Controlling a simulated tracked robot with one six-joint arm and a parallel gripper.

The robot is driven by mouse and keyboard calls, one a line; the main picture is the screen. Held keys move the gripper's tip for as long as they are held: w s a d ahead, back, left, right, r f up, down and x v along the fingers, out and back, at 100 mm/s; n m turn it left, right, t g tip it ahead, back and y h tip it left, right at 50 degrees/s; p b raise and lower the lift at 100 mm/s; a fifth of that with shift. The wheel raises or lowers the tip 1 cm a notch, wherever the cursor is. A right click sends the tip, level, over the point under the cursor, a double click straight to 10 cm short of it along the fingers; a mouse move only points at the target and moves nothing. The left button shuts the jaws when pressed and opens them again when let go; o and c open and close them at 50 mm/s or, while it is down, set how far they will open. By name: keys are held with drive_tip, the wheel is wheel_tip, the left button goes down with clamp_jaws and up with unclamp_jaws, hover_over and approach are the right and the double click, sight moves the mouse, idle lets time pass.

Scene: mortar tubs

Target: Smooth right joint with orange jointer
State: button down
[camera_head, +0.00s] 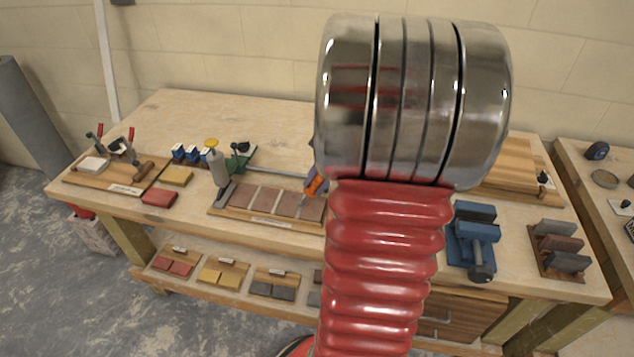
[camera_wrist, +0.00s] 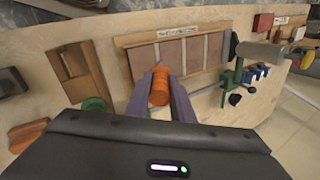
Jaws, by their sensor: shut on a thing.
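The orange jointer (camera_wrist: 160,85) is between the two grey-purple fingers of my gripper (camera_wrist: 163,97) in the wrist view; its working end is hidden. In the head view, the orange handle (camera_head: 313,187) shows just left of my arm, which hides most of the gripper (camera_head: 318,176). The wooden board (camera_head: 225,211) carries several reddish-brown tiles (camera_head: 287,204) with pale joints between them. The wrist view shows this board (camera_wrist: 130,42) from the opposite side, just beyond the jointer. The joint at the board's right end is partly masked near my gripper; contact cannot be told.
A grey cartridge-like tool (camera_head: 217,168) and a green tool (camera_head: 237,163) stand at the board's left end. A blue clamp-like tool (camera_head: 475,240) and a rack of grey and brown blocks (camera_head: 560,248) lie to the right.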

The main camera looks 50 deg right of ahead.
drive_tip(key=shift+d, duration=0.15)
drive_tip(key=shift+w+d, duration=0.3)
drive_tip(key=shift+d, duration=0.2)
drive_tip(key=shift+w+d, duration=0.1)
drive_tip(key=shift+d, duration=0.05)
drive_tip(key=shift+w+d, duration=0.2)
drive_tip(key=shift+d, duration=0.3)
drive_tip(key=shift+w+d+f, duration=0.1)
drive_tip(key=shift+d, duration=0.05)
drive_tip(key=shift+w+d, duration=0.25)
drive_tip(key=shift+d, duration=0.25)
drive_tip(key=shift+r, duration=0.2)
idle(0.3)
wheel_tip(320, 180, up, 7)
idle(0.9)
drive_tip(key=shift+w+a, duration=0.1)
idle(0.5)
